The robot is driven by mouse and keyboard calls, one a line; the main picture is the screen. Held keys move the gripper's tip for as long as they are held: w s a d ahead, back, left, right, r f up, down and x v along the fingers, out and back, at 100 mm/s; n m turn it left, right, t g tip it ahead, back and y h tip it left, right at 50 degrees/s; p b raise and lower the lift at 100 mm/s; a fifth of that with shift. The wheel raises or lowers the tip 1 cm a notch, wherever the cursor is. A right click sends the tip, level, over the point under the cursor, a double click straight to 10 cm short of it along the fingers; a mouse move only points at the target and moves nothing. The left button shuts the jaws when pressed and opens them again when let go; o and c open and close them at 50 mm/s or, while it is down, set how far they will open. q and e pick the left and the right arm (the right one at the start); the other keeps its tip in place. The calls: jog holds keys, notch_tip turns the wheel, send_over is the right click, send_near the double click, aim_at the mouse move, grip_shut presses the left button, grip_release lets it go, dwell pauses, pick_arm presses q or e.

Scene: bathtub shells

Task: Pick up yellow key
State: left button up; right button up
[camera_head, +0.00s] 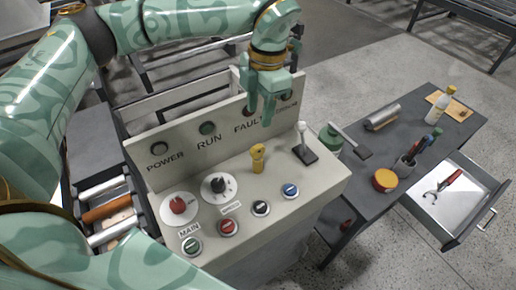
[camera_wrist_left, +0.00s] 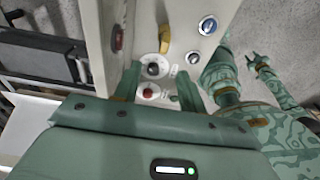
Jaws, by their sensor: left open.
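The yellow key (camera_head: 257,158) stands upright in the top of the grey control console (camera_head: 330,182), between the black dial and the lever. My left gripper (camera_head: 261,116) is open and empty, above and behind the key, with its fingers pointing down. In the left wrist view the yellow key (camera_wrist_left: 164,40) lies beyond the open fingertips of my left gripper (camera_wrist_left: 155,94), and the gap between them is empty. A small green forked end at the right of the wrist view seems to be my right gripper (camera_wrist_left: 256,61); its jaws are too small to judge.
A red dial (camera_head: 178,205), a black dial (camera_head: 217,185), several push buttons and a black-based lever (camera_head: 304,151) surround the key. The upright label panel (camera_head: 174,166) stands behind. Right of the console is a dark table (camera_head: 419,112) with tools and an open drawer (camera_head: 446,221).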

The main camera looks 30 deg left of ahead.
aim_at(258, 146)
pick_arm(q)
jog(key=f, duration=0.7)
jog(key=shift+s+a+b, duration=0.2)
jog(key=shift+s+b, duration=0.15)
jog(key=f, duration=0.5)
jog(key=shift+s+d+f+b, duration=0.2)
jog(key=shift+s+d+b, duration=0.1)
jog(key=shift+b, duration=0.1)
grip_shut()
